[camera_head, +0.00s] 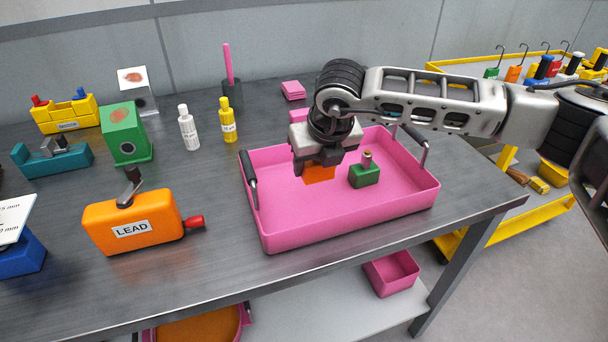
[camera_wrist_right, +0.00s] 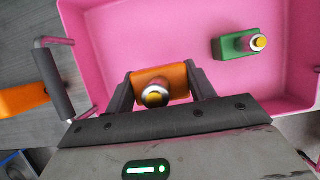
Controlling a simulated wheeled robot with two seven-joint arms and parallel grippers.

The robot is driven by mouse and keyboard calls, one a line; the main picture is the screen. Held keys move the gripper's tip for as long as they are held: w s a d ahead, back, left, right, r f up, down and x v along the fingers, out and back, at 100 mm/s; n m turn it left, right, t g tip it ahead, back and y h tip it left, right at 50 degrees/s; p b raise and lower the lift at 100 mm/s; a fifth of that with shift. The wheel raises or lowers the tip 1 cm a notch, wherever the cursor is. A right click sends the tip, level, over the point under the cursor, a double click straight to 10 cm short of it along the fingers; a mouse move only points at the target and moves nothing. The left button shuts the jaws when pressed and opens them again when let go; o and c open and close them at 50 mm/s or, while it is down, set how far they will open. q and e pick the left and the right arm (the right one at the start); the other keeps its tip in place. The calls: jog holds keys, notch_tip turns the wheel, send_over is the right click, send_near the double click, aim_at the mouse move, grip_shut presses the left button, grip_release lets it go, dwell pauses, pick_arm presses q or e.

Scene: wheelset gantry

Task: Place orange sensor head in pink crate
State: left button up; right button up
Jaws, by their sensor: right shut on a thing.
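The orange sensor head (camera_head: 319,174) is between the fingers of my right gripper (camera_head: 318,164), which is shut on it over the pink crate. In the right wrist view, the orange sensor head (camera_wrist_right: 160,82) shows a round metal top with a yellowish centre, between both fingers of the right gripper (camera_wrist_right: 160,88). The pink crate (camera_head: 340,226) stands on the bench with dark handles at its ends. I cannot tell whether the sensor head touches the crate floor. A green block with a small metal and yellow top (camera_head: 364,175) sits inside the crate, right of the gripper. My left gripper is not in view.
An orange box labelled LEAD (camera_head: 132,222) stands left of the crate. White (camera_head: 188,130) and yellow (camera_head: 228,122) bottles stand behind left. A green box (camera_head: 125,133) is farther left. The crate floor has free room around the green block.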

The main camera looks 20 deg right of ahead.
aim_at(301, 191)
jog(key=f, duration=0.1)
jog(key=w+a+f, duration=0.2)
jog(key=shift+f, duration=0.15)
jog(key=shift+w+f, duration=0.1)
jog(key=shift+f, duration=0.25)
notch_tip(301, 191, down, 3)
jog(key=shift+r+p, duration=0.15)
jog(key=shift+p, duration=0.2)
jog(key=o, duration=1)
jog(key=shift+o, duration=0.2)
